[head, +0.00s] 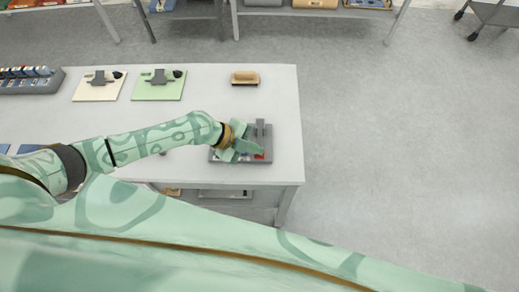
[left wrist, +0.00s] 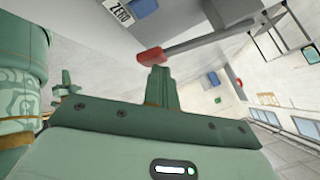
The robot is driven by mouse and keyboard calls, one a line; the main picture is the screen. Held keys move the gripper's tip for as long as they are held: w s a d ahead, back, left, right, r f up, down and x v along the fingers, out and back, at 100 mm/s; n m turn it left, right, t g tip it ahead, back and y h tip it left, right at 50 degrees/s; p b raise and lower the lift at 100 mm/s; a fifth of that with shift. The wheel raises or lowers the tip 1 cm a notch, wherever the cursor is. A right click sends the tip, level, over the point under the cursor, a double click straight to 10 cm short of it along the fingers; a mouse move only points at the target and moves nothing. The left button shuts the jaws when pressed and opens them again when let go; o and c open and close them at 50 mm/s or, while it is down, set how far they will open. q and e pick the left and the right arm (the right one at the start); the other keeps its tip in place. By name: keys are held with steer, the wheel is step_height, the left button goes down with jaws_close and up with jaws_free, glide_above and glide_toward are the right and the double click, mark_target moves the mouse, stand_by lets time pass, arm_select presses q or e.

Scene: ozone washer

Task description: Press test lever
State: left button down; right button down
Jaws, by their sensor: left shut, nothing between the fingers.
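The test lever shows in the left wrist view as a grey arm with a red tip (left wrist: 151,56). It belongs to a grey device (head: 265,130) at the right end of the table in the head view, where a small red spot shows by my fingers. My left gripper (head: 241,148) is over this device, shut and empty. In the left wrist view its closed fingers (left wrist: 157,82) reach up to the red tip and overlap it; I cannot tell whether they touch. My fingers and wrist hide part of the device. My right gripper is not in view.
The device has a "ZERO" label (left wrist: 119,14) and a blue part (left wrist: 143,8). On the white table (head: 215,100) are a tan brush-like block (head: 245,78), two clipboards (head: 158,88) and a dark rack (head: 30,82).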

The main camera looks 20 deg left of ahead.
arm_select(q)
steer(key=shift+s+f+b, duration=0.1)
steer(key=shift+f+b, duration=0.3)
steer(key=shift+f, duration=0.1)
stand_by(0.8)
steer(key=shift+r+p, duration=1.15)
steer(key=shift+r, duration=0.85)
step_height(320, 180, up, 5)
steer(key=p, duration=0.3)
